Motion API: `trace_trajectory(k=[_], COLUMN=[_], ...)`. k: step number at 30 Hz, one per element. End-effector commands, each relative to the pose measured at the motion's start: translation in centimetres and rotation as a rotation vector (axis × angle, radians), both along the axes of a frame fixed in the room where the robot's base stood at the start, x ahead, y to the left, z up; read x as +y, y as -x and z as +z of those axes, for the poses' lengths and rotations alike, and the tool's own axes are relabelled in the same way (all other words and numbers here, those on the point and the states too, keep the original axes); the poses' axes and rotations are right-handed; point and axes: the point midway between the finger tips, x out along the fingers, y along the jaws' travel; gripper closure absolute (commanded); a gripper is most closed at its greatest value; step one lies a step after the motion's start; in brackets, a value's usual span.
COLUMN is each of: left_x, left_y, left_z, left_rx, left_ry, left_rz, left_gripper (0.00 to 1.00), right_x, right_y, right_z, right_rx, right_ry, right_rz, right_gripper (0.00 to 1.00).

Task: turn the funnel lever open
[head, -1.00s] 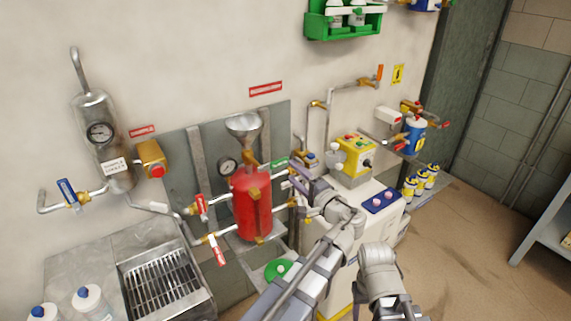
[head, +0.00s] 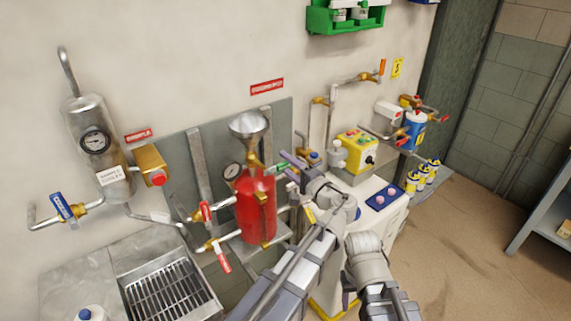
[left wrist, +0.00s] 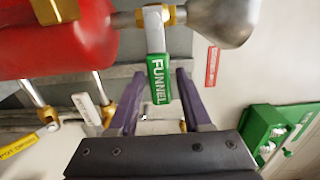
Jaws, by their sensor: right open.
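The green funnel lever (left wrist: 158,80), marked FUNNEL, sits on a brass valve between the red vessel (left wrist: 60,45) and the metal funnel (left wrist: 222,20). In the left wrist view it lies across the pipe. In the head view the lever (head: 281,168) shows small under the funnel (head: 248,124), beside the red vessel (head: 256,208). My left gripper (left wrist: 158,85) is open, its purple fingers on either side of the lever's free end, with gaps on both sides. In the head view it (head: 291,163) is at the lever. My right gripper (head: 375,298) is low at the bottom edge, partly cut off, away from the lever.
Red-handled valves (head: 206,212) stick out left of the vessel. A pressure gauge (head: 232,172) sits behind it. A yellow control box (head: 358,149) stands to the right. A yellow lever (left wrist: 18,145) shows at the lower left of the left wrist view.

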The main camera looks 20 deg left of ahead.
Motion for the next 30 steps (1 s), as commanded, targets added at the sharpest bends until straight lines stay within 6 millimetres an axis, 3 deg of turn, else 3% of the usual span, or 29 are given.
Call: trace_trajectory(k=[2, 12, 30], left_x=[0.01, 0.03, 0.01], left_y=[0.00, 0.02, 0.02], left_z=[0.00, -0.01, -0.02], left_rx=[0.000, 0.000, 0.001], left_ry=[0.000, 0.000, 0.001], left_rz=[0.000, 0.000, 0.000], left_gripper=[0.61, 1.00, 1.00], right_x=[0.00, 0.00, 0.00], right_y=[-0.01, -0.01, -0.01], right_z=[0.00, 0.00, -0.01], right_rx=[0.000, 0.000, 0.000], right_ry=[0.000, 0.000, 0.000], right_rz=[0.000, 0.000, 0.000], right_gripper=[0.43, 0.43, 0.43])
